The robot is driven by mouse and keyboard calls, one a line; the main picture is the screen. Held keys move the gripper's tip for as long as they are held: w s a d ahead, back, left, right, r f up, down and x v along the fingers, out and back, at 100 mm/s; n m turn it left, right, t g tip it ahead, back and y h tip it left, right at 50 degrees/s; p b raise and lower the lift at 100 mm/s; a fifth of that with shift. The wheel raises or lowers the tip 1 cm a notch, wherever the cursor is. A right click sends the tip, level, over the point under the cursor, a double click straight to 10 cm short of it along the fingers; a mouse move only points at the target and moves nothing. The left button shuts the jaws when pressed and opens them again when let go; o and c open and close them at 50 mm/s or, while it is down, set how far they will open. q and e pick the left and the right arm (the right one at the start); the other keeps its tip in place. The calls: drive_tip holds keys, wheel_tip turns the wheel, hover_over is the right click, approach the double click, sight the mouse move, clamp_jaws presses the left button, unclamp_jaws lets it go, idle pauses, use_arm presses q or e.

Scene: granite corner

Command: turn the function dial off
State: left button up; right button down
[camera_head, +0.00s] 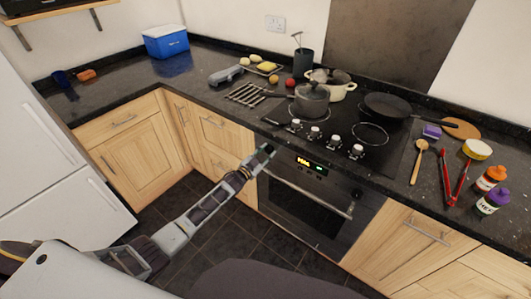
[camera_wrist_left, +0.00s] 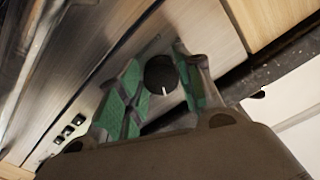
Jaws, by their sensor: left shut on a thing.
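The function dial (camera_wrist_left: 159,76) is a round black knob with a white mark near its lower edge, in the left wrist view. My left gripper (camera_wrist_left: 163,82) has its green-padded fingers on either side of the dial and is shut on it. In the head view, my left gripper (camera_head: 266,152) reaches the upper left of the oven's front panel and hides the dial there. The oven (camera_head: 304,210) is built in under the hob, with a lit display (camera_head: 303,160) to the right of my gripper. My right gripper is in neither view.
Pale wooden cabinets flank the oven. A bar handle (camera_head: 308,192) crosses the oven door. White hob knobs (camera_head: 333,140) sit above the panel, with a grey pot (camera_head: 312,100) and a black pan (camera_head: 388,107) on the hob. The dark tiled floor before the oven is clear.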

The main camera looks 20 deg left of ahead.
use_arm(q)
drive_tip(key=shift+n, duration=1)
drive_tip(key=shift+f+n, duration=0.1)
drive_tip(key=shift+n, duration=1.5)
drive_tip(key=o, duration=0.6)
drive_tip(key=shift+c, duration=0.2)
drive_tip(key=o, duration=0.4)
drive_tip(key=shift+o, duration=0.2)
drive_tip(key=shift+d, duration=0.1)
drive_tip(key=shift+s, duration=0.15)
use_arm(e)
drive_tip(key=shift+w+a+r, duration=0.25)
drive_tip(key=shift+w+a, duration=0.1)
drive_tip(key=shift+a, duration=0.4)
use_arm(q)
drive_tip(key=shift+v, duration=0.75)
drive_tip(key=v, duration=1)
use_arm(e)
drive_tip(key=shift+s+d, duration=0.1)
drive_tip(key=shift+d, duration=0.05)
